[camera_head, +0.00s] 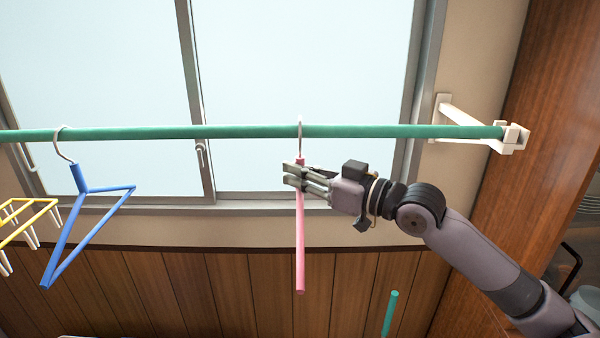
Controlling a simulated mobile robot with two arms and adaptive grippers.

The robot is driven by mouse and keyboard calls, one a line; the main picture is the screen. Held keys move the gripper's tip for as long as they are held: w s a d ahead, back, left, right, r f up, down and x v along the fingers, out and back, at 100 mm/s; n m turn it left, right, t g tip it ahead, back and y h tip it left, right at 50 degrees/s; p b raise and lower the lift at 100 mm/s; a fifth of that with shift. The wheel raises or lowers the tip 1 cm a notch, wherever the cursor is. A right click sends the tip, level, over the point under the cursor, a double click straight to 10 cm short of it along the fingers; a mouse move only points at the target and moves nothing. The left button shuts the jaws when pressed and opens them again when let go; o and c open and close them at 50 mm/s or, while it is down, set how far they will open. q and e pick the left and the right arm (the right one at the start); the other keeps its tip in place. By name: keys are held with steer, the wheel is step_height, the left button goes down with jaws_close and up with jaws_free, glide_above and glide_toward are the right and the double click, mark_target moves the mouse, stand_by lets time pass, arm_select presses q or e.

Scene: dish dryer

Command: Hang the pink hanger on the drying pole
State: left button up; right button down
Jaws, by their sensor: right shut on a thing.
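The green drying pole (380,131) runs across the view in front of the window. The pink hanger (300,245) is seen edge-on below the pole, near the middle. My right gripper (293,175) comes in from the right and is shut on the pink hanger near its neck. The hanger's pale hook rises in front of the pole, with its top at about the pole's upper edge. I cannot tell whether the hook rests on the pole or is only in front of it. My left gripper is not in view.
A blue hanger (63,238) hangs on the pole at the left. A yellow rack (30,215) with clips is at the left edge. A white bracket (512,138) holds the pole's right end. A short green rod (390,313) shows below. The pole between the hangers is clear.

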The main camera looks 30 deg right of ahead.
steer(key=shift+f, duration=0.2)
steer(key=c, duration=1.5)
jaws_free()
steer(key=shift+c, duration=0.2)
steer(key=shift+s, duration=0.1)
steer(key=v, duration=1.2)
